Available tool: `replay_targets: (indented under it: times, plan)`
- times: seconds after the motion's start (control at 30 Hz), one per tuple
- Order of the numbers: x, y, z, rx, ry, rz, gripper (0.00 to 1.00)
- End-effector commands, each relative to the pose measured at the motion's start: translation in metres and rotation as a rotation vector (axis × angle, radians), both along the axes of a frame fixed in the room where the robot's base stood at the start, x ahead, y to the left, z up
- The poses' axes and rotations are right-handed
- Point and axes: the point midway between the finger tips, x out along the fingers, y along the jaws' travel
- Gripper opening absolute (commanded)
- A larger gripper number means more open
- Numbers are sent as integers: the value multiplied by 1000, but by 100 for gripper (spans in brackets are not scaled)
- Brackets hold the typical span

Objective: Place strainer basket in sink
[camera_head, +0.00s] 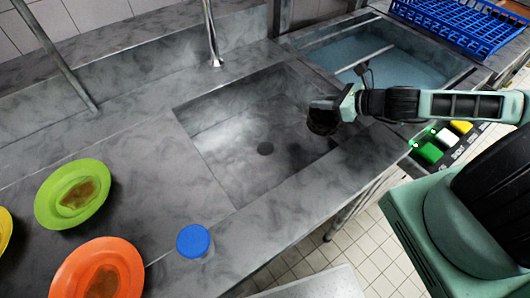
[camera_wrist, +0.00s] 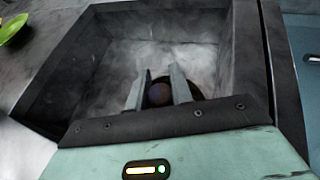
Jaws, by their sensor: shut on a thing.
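My gripper (camera_head: 327,112) is over the right side of the sink (camera_head: 235,165). It is shut on a dark strainer basket (camera_head: 322,125), which hangs below the fingers. In the wrist view the two fingers (camera_wrist: 163,90) sit either side of a dark round knob (camera_wrist: 159,94), and part of the basket's dark rim shows behind them. The sink floor (camera_wrist: 150,55) is grey and streaked, and lies beyond the fingers. The basket's underside is hidden.
A basin of bluish water (camera_head: 400,75) adjoins the sink at right, with a blue rack (camera_head: 470,25) behind. Green (camera_head: 75,195) and orange (camera_head: 95,275) plates with brown food and a blue-lidded container (camera_head: 193,241) stand on the left counter. Coloured buttons (camera_head: 428,153) line the front edge. A faucet (camera_head: 212,45) rises behind.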

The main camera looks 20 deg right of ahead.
Motion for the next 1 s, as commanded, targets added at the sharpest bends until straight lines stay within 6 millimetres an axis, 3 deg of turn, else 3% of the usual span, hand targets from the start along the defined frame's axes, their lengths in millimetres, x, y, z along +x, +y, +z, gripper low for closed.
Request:
replay_targets:
  times: [0.03, 0.23, 0.37, 0.5, 0.6, 0.77, 1.0]
  plan:
    - [0, -1, -13, -6, -2, 20, 0]
    - [-1, 13, -38, -9, -5, 181, 0]
    - [-10, 52, -43, -7, -14, 423, 0]
    - [-32, 98, -37, -3, -10, 709, 0]
    - [-48, 119, -32, -1, 0, 862, 0]
    - [-62, 135, -31, 3, 9, 982, 0]
    - [-64, 137, -70, 6, 11, 994, 0]
